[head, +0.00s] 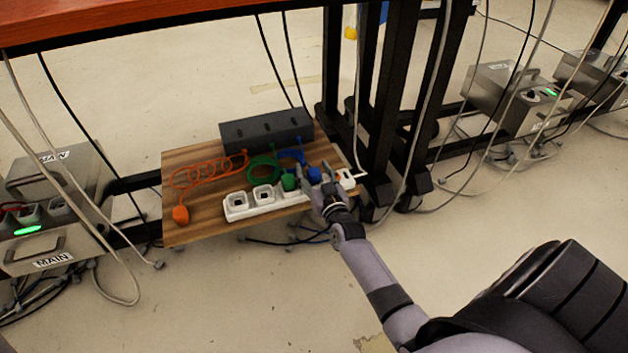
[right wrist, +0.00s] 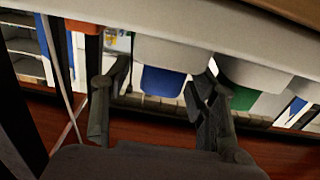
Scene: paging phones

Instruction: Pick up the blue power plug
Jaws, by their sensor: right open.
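The blue power plug (head: 314,174) sits at the white power strip (head: 236,208) on the wooden board, near the strip's right end. My right gripper (head: 325,190) is at the front edge of the strip, close to the blue plug and partly covering it. In the right wrist view the blue plug (right wrist: 163,82) appears between the two spread fingers of my right gripper (right wrist: 161,78). The gripper is open, and I cannot tell whether a finger touches the plug. A green plug (head: 289,182) is just left of the blue one; its green body (right wrist: 243,98) also shows beside the right finger. My left gripper is out of view.
The wooden board (head: 180,235) carries a dark box (head: 265,135), coiled orange cable with an orange plug (head: 181,214), and green and blue cables. Black table legs (head: 385,100) stand right behind. A grey MAIN box (head: 50,250) is at left. Cables hang around.

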